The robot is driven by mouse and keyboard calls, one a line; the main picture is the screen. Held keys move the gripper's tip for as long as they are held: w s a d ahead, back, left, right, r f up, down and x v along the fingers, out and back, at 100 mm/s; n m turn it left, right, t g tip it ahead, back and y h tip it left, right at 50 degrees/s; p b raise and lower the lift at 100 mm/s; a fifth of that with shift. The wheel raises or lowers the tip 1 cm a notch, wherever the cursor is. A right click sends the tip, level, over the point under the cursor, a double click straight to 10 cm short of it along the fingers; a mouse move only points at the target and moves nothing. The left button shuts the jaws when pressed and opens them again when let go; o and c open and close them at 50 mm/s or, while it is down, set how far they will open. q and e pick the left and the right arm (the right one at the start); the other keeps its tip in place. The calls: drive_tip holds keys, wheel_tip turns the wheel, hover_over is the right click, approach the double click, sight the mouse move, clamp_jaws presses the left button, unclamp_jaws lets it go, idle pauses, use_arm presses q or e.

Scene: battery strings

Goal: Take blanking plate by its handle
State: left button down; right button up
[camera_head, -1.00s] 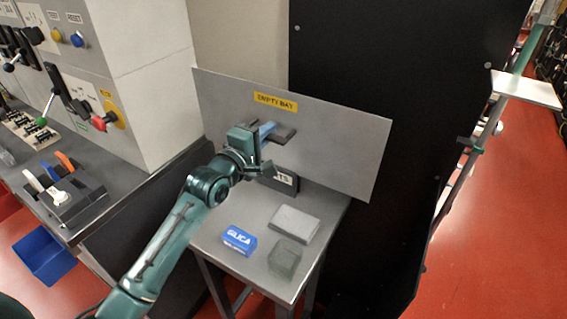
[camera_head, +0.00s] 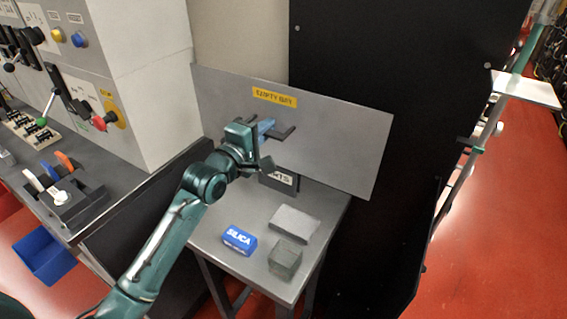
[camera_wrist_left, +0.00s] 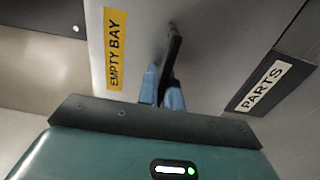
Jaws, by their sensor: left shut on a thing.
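The blanking plate (camera_head: 345,150) is a wide grey panel with a yellow "EMPTY BAY" label (camera_head: 274,96). It stands upright, slightly tilted, at the back of the small side table. Its dark handle (camera_head: 284,133) sticks out from its face below the label. My left gripper (camera_head: 266,131) is at the handle, with its blue fingers shut on it. In the left wrist view the blue fingertips (camera_wrist_left: 162,88) close around the dark handle (camera_wrist_left: 173,50), beside the yellow label. The fingers hide part of the handle. My right gripper is not in view.
A black "PARTS" box (camera_head: 279,181) stands below the handle. The side table (camera_head: 262,270) also holds a blue SILICA box (camera_head: 239,239), a grey block (camera_head: 294,223) and a greenish block (camera_head: 285,258). A black cabinet panel (camera_head: 400,90) rises at right; a control bench (camera_head: 125,205) is left.

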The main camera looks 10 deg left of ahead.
use_arm(q)
drive_tip(key=v, duration=1.3)
drive_tip(key=shift+s+r, duration=0.2)
drive_tip(key=shift+s, duration=0.1)
idle(1.5)
idle(0.4)
